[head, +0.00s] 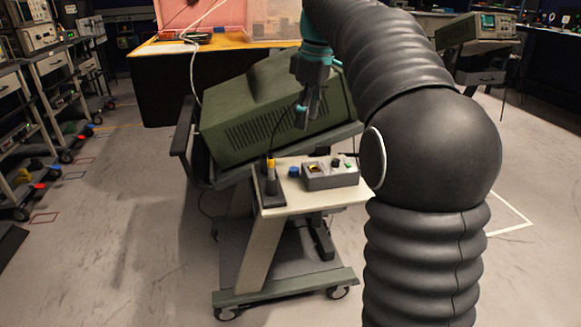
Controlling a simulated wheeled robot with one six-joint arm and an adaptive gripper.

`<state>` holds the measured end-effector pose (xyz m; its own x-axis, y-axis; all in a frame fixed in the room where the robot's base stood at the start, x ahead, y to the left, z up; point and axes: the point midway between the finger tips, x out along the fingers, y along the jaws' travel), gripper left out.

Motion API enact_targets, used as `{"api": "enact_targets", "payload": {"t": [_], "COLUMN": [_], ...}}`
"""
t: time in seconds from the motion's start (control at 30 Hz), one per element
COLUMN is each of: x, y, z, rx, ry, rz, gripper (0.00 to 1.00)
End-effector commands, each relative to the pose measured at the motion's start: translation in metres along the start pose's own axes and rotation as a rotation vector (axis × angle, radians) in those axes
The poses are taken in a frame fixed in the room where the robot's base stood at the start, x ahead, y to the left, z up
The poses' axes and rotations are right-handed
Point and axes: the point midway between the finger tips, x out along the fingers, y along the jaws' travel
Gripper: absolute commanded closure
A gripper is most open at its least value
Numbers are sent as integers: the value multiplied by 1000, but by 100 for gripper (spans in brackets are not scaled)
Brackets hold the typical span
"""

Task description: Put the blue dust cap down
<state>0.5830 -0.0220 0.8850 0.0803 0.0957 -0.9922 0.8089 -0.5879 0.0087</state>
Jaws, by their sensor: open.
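A small blue cap (294,171) lies on the pale top of a small wheeled cart (298,205), between a yellow-tipped upright tool in a dark holder and a grey box. My gripper (303,117) hangs above the cart, higher than the cap and in front of a large green case. Its fingers point down and are open, with nothing visible between them. The cap is apart from the gripper.
The yellow-tipped tool (270,167) stands at the cart top's left edge with a thin cable rising from it. The grey box (330,173) with knobs sits on the right. The green case (265,110) stands close behind. Open floor (130,220) lies left.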

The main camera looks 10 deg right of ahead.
Motion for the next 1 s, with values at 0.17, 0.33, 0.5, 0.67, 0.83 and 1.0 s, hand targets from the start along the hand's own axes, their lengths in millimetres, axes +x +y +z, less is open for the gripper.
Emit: {"api": "enact_targets", "payload": {"t": [0.17,0.33,0.5,0.67,0.83,1.0], "x": [5,32,62,80,89,109], "y": [9,8,7,7,6,0], "z": [-4,-4,-4,-4,-5,-8], "rx": [-38,-40,-39,-38,-38,-40], "ry": [-5,-6,-6,-5,-5,-5], "rz": [-15,-17,-17,-15,-15,-16], "gripper": [43,43,43,43,43,43]}}
